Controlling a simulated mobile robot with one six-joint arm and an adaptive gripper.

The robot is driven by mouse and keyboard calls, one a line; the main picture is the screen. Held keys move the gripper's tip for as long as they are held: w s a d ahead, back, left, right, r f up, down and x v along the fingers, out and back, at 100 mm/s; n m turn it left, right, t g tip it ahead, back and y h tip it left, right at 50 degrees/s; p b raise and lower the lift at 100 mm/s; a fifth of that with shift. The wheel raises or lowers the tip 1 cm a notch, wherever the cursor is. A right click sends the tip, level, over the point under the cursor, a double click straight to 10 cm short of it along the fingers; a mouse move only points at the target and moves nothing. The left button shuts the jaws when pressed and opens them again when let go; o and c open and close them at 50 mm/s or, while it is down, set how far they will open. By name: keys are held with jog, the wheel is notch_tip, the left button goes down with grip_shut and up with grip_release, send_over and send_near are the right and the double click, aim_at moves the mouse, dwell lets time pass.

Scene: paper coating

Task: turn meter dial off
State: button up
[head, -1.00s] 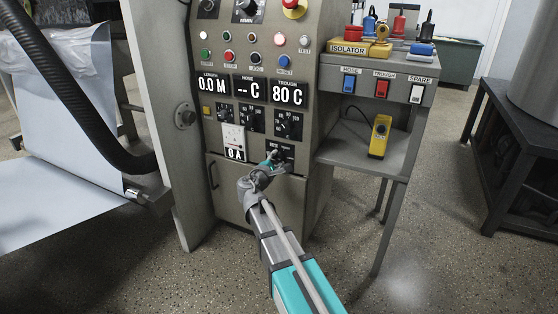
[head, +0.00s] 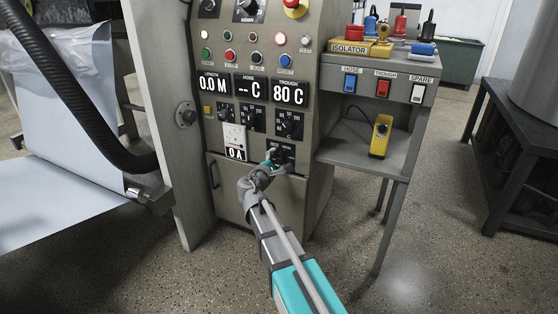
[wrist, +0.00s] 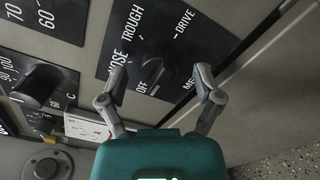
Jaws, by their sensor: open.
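The meter dial (wrist: 170,70) is a black round knob on a black plate. The labels OFF, HOSE, TROUGH and DRIVE stand around it, and a partly hidden label starts with "ME". Which label it points at is hard to tell. In the head view its plate (head: 286,151) is low on the cabinet's right side, partly behind my gripper. My gripper (wrist: 161,78) is open, with one finger on each side of the knob. Contact cannot be made out. In the head view my gripper (head: 270,160) is in front of the plate.
A white meter (head: 234,138) reading 0 A is left of the dial. Other knobs (head: 289,125) sit above it. A cabinet door with a handle (head: 213,175) lies below. A shelf stand (head: 365,150) with a yellow handheld device (head: 380,137) stands to the right.

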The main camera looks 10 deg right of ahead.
jog(key=v, duration=1.1)
jog(key=shift+s+a, duration=0.2)
jog(key=shift+s, duration=0.15)
jog(key=s+d+f+m+g+y+p, duration=0.1)
jog(key=s+d+m+g+y+p, duration=0.1)
jog(key=s+d+m+g+p, duration=0.75)
jog(key=s+a+r+m+g+y+p, duration=0.1)
jog(key=s+r+m+g+y+p, duration=0.35)
jog(key=s+m+y+p, duration=0.6)
notch_tip(320, 180, up, 37)
jog(key=w+n+h+p, duration=0.1)
jog(key=n+h+p, duration=0.1)
jog(key=p, duration=3.7)
jog(key=shift+w+a+n+g, duration=0.15)
jog(key=shift+a+n+g, duration=0.15)
jog(key=shift+n, duration=0.2)
jog(key=shift+f, duration=0.1)
